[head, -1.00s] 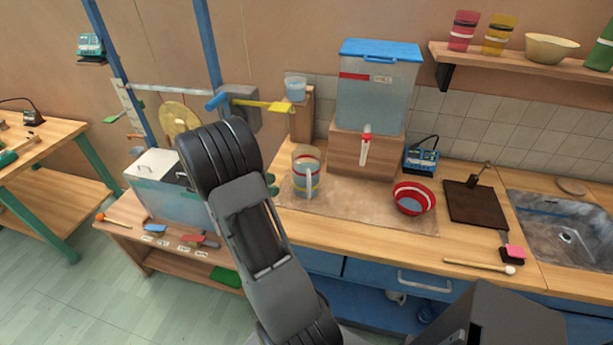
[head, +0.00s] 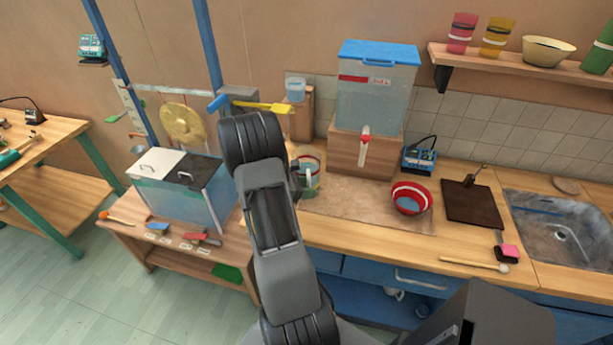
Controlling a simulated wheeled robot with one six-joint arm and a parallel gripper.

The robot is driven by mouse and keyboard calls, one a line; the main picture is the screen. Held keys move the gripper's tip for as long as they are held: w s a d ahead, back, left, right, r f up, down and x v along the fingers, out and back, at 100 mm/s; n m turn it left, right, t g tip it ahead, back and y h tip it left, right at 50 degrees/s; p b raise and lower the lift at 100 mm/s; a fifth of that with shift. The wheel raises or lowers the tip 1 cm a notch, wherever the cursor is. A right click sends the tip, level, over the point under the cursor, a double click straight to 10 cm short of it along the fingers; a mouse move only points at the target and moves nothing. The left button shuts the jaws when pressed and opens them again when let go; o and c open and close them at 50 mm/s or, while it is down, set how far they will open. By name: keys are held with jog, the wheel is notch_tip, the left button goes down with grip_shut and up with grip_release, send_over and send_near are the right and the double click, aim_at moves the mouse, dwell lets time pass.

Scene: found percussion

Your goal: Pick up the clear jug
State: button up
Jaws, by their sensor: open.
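The clear jug (head: 313,178) stands upright on the mat at the left end of the counter, below and left of the water dispenser. It is see-through, with coloured bands and a pale handle. My arm covers its left side. Only a small dark part of my gripper (head: 297,176) shows past the arm, at the jug's left edge. My gripper is open. Most of its fingers are hidden behind the arm, so I cannot tell whether they are around the jug or touching it.
The dispenser (head: 376,95) with its red tap stands on a wooden block (head: 350,155) behind the jug. A red bowl (head: 411,197) is to the right. A lidded tank (head: 180,195) stands left of my arm. The mat (head: 365,205) between jug and bowl is clear.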

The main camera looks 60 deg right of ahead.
jog(key=shift+s+d+f, duration=0.2)
jog(key=shift+s+d, duration=0.05)
jog(key=shift+d, duration=0.05)
grip_shut()
dwell(0.3)
jog(key=shift+r, duration=0.1)
dwell(0.9)
